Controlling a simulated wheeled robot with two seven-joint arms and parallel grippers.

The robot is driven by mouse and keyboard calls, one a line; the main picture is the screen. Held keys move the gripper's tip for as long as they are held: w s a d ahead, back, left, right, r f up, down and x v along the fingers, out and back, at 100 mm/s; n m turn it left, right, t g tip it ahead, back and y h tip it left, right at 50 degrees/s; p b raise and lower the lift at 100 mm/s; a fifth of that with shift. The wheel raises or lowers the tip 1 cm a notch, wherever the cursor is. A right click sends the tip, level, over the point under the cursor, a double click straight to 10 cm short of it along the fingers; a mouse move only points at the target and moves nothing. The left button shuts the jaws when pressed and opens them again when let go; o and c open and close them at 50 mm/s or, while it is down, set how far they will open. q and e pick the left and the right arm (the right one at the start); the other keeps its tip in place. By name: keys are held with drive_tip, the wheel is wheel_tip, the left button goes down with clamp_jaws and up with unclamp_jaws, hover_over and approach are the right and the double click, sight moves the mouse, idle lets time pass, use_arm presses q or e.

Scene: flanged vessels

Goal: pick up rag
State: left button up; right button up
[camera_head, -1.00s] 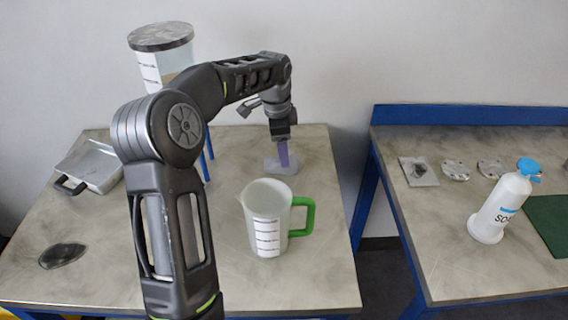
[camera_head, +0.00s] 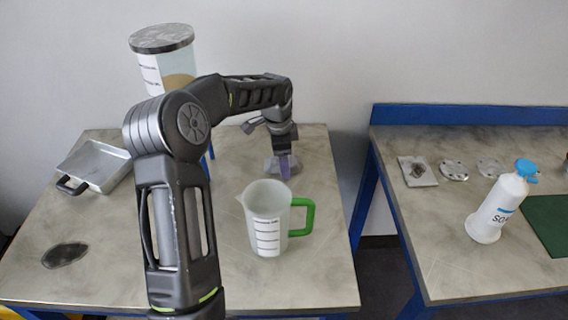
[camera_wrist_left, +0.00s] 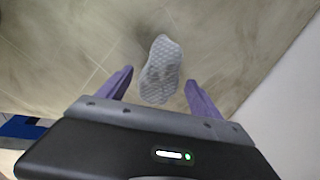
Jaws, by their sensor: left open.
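The rag (camera_wrist_left: 160,70) is a crumpled pale grey cloth with a fine pattern, lying on the tabletop. In the head view the rag (camera_head: 269,165) is partly hidden by my left gripper (camera_head: 284,166), at the far right part of the left table. My left gripper (camera_wrist_left: 160,92) is open, its purple fingers spread on either side of the rag in the wrist view. I see no contact between the fingers and the cloth. My right gripper is not in view.
A pitcher with a green handle (camera_head: 266,222) stands in front of the gripper. A lidded tank (camera_head: 165,62) stands behind my arm. A metal pan (camera_head: 97,165) and a dark flat piece (camera_head: 65,252) lie left. A soap bottle (camera_head: 497,208) stands on the right table.

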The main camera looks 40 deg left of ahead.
use_arm(q)
drive_tip(key=shift+c, duration=0.5)
drive_tip(key=c, duration=1.4)
